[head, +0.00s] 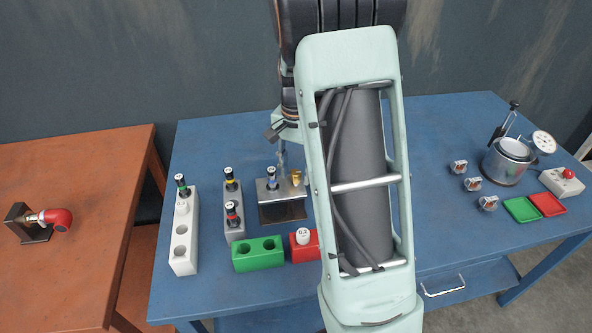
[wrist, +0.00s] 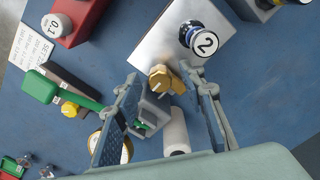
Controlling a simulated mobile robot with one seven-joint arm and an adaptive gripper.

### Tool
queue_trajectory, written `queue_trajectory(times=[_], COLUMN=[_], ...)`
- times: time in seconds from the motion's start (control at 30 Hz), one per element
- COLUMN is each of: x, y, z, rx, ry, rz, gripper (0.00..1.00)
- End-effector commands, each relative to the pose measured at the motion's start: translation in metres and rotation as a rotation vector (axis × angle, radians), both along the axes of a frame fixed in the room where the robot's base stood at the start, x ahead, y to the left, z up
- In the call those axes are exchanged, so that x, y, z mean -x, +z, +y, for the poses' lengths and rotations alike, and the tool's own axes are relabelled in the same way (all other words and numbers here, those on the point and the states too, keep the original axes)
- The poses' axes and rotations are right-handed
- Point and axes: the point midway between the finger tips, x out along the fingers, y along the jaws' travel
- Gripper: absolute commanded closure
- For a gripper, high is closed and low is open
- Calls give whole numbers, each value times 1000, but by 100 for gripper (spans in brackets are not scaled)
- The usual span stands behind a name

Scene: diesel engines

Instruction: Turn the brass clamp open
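The brass clamp (wrist: 162,79) sits at the edge of a metal plate fixture (wrist: 165,38) in the wrist view. In the head view the clamp (head: 296,176) shows at the right of the fixture, next to my arm. A dark injector with a round "2" label (wrist: 205,42) stands in the fixture beside the clamp. My gripper (wrist: 165,76) is open, its two fingers apart. In the wrist view the clamp appears between the fingertips; I cannot tell whether either finger touches it. In the head view my arm hides part of the gripper.
A red block (head: 301,246) with a "0.2" weight and a green block (head: 258,254) stand in front of the fixture. Grey (head: 236,225) and white (head: 183,255) holders with injectors stand left. A pot (head: 507,162) and trays are at the right.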

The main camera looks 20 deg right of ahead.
Motion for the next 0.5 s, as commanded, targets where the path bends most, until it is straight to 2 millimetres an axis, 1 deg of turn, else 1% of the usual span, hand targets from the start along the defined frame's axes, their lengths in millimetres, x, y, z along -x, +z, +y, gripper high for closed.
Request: queue_trajectory(times=[0.17,0.4,0.5], x=[-2,-1,-1], y=[24,76,94], z=[0,0,0], rx=[1,1,1], ry=[0,0,0], rz=[-6,-6,-5], gripper=[63,63,63])
